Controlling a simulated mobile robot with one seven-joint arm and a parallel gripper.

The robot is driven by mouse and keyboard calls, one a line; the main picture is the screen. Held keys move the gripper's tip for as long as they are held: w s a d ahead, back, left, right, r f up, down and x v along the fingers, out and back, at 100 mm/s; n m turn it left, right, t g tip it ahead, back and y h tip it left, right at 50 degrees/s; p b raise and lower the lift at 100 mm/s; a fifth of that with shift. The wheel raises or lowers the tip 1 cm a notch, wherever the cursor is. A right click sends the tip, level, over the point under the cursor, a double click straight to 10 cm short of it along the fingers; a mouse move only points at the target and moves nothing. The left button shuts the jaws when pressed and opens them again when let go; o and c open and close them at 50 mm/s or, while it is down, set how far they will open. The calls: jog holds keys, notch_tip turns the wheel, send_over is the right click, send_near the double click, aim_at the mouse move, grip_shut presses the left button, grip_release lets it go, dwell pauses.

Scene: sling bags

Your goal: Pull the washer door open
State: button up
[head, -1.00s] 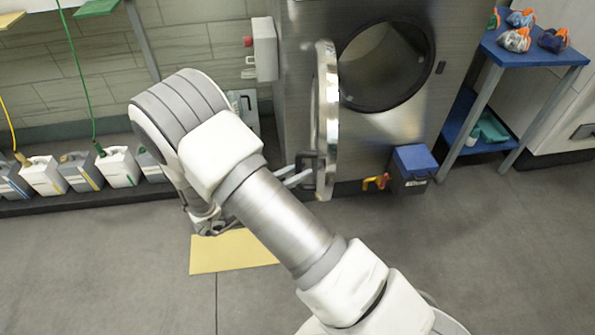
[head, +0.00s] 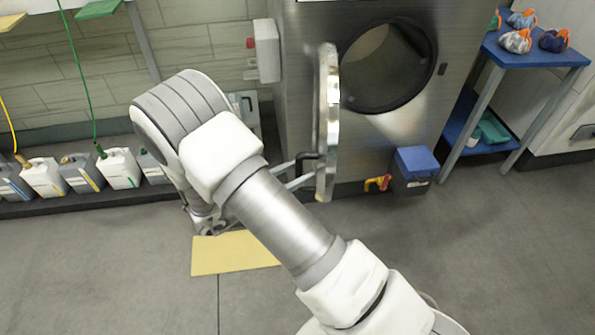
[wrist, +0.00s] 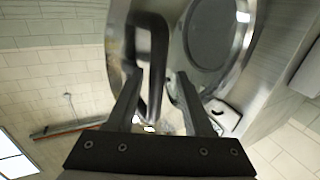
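The washer door (head: 328,120) is a round door with a shiny metal rim, standing wide open, nearly edge-on at the left of the washer's dark round opening (head: 388,65). Its black loop handle (head: 309,157) is low on the door's left side. My gripper (head: 300,172) is at the handle, partly hidden by my arm. In the wrist view, the two fingers of my gripper (wrist: 158,78) are apart, with a bar of the black handle (wrist: 157,65) between them and visible gaps beside it. The door (wrist: 212,45) fills the upper right there.
A blue-lidded box (head: 413,170) stands at the washer's foot, right of the door. A blue table (head: 540,55) with several bundles is further right. Several jugs (head: 85,172) line a shelf at left. A yellow mat (head: 235,254) lies on open grey floor.

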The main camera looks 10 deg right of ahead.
jog(key=p+v, duration=0.1)
jog(key=v, duration=1.6)
jog(key=shift+a+p, duration=0.2)
jog(key=shift+p, duration=0.15)
jog(key=shift+f, duration=0.1)
